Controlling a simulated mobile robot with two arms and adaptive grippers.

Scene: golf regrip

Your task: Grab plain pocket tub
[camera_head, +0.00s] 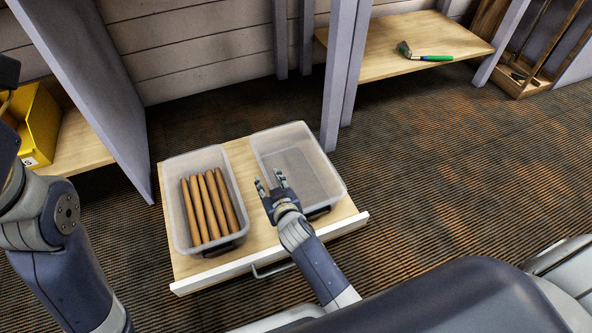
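Two clear plastic tubs sit side by side on a pale wooden drawer board. The right tub (318,160) looks empty. The left tub (176,205) holds several brown rods (208,205) lying lengthwise. My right gripper (270,180) is open, its two fingers apart with nothing between them. It shows over the left side of the right tub, near the wall facing the left tub. Whether it touches that wall I cannot tell. My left arm shows at the left edge, but its gripper fingers are out of view.
The wooden drawer board (240,160) has a white front edge with a metal handle (272,270). A grey post (338,80) stands just behind the right tub. A yellow bin (38,122) sits on a shelf at left. A club head with a green shaft piece (436,58) lies on the back shelf.

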